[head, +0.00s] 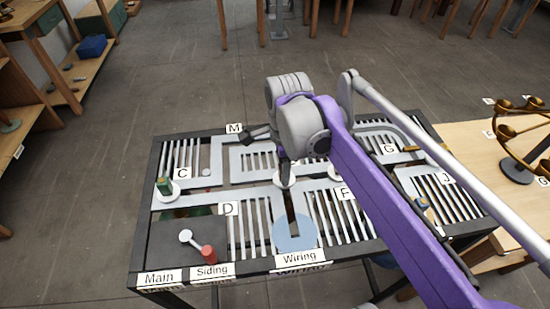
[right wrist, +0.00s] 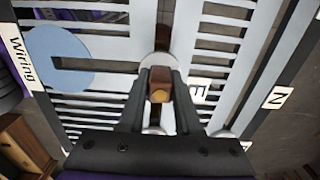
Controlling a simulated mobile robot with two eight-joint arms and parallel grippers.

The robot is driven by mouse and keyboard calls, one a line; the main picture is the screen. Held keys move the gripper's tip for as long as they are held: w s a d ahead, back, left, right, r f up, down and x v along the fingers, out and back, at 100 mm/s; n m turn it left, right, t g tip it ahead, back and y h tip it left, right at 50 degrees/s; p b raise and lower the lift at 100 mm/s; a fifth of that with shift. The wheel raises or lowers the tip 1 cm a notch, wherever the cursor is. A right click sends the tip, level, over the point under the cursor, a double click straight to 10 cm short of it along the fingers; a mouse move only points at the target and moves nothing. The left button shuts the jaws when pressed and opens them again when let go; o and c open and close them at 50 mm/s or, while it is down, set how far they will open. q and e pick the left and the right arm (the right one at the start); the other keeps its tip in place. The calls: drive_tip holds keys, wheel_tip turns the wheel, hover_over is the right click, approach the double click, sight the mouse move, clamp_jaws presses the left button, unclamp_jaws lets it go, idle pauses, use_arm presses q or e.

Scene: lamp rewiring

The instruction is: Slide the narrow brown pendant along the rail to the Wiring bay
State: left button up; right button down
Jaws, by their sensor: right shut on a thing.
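The narrow brown pendant (right wrist: 160,84) stands between the fingers of my right gripper (right wrist: 158,100), which is shut on it. Its white round base (right wrist: 150,65) shows beyond it. In the head view my right gripper (head: 285,172) is over the middle of the rail board and hides most of the pendant; a white disc (head: 284,183) shows under it. The Wiring bay is a light blue disc (head: 288,240) at the board's front edge, also in the right wrist view (right wrist: 60,45). A dark slot runs from the disc toward the pendant. My left gripper is not in view.
A green pendant (head: 164,185) sits on a white disc at the left near label C. A red-ended lever (head: 208,253) is by Siding. The slot between pendant and Wiring disc looks clear.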

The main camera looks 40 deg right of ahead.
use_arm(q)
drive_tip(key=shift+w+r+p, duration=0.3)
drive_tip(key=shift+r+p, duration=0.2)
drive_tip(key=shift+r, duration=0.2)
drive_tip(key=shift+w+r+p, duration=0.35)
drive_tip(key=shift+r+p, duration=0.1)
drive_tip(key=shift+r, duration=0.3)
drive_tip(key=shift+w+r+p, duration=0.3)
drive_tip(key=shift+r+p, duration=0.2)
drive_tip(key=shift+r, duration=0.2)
use_arm(e)
drive_tip(key=s+a, duration=0.6)
drive_tip(key=s, duration=0.6)
drive_tip(key=shift+a, duration=0.4)
drive_tip(key=shift+s, duration=0.1)
drive_tip(key=c, duration=0.5)
unclamp_jaws()
